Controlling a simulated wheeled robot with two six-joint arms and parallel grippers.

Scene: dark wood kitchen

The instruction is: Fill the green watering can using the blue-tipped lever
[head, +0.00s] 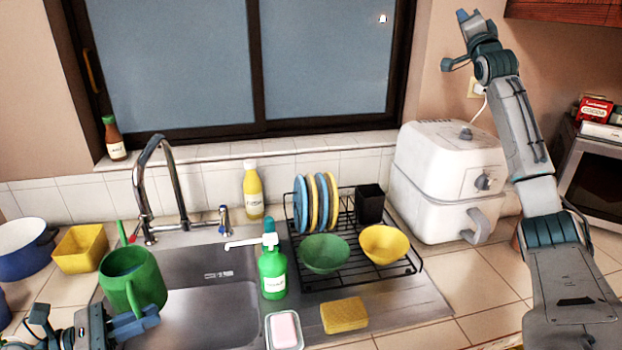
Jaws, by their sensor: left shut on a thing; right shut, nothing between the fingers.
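The green watering can (148,282) is at the left side of the sink, held up near the faucet. Its open top faces up and its inside looks bluish; I cannot tell whether that is water. My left gripper (133,322) is shut on the green watering can at its lower front, by the handle. The chrome faucet (166,160) arches behind the can. The blue-tipped lever (224,219) stands to the right of the faucet, with no gripper near it. My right gripper (467,34) is shut and empty, raised high at upper right.
A green pump bottle (271,272), soap dish (284,331) and sponge (344,315) stand right of the basin. A dish rack (392,272) holds bowls and plates. A yellow container (80,250) and blue pot (24,252) sit left.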

